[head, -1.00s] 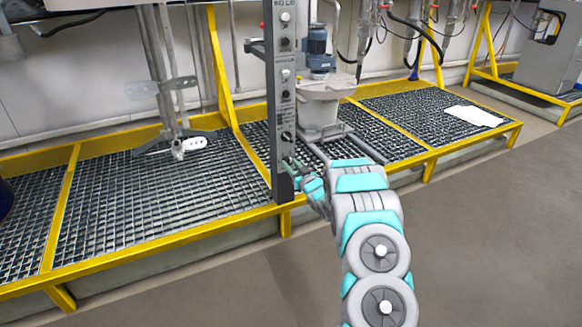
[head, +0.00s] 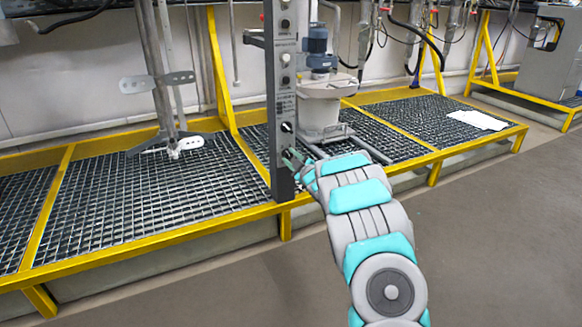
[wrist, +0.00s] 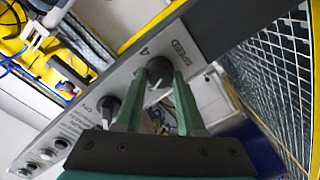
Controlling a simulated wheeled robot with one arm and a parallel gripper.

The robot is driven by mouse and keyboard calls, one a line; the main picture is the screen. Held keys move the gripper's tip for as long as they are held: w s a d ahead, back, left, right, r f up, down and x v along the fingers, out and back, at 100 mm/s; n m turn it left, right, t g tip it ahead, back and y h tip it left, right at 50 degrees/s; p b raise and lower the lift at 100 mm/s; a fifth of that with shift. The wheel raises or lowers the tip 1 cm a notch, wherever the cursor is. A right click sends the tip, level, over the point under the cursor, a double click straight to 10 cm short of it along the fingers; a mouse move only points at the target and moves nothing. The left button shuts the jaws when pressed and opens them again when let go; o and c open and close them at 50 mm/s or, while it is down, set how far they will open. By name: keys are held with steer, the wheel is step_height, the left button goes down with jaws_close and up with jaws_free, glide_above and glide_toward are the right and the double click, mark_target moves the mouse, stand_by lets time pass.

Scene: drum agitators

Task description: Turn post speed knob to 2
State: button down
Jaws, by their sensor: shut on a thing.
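The post speed knob (wrist: 160,73) is dark and round, on the grey control post by the word SPEED. It shows in the wrist view between the green fingers of my gripper (wrist: 158,82), which is shut on it. In the head view my gripper (head: 297,162) reaches the lower part of the control post (head: 282,100) from the right and hides the knob there. A "4" is legible on the panel beside the knob. The knob's pointer is too small to read.
Another dark knob (wrist: 108,106) sits farther along the panel. A white drum agitator with a blue motor (head: 318,45) stands behind the post. Yellow-framed grating (head: 160,205) spreads on both sides. The grey floor (head: 480,250) in front is clear.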

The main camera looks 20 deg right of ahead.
steer(key=shift+f+n+b, duration=0.2)
steer(key=shift+n+b, duration=0.6)
steer(key=shift+b, duration=0.05)
steer(key=shift+r, duration=0.1)
steer(key=c, duration=0.5)
jaws_free()
steer(key=shift+s+r, duration=0.1)
steer(key=s, duration=0.7)
steer(key=shift+s+d+p, duration=0.2)
steer(key=shift+s+p, duration=0.1)
steer(key=shift+s, duration=0.05)
steer(key=shift+r, duration=0.1)
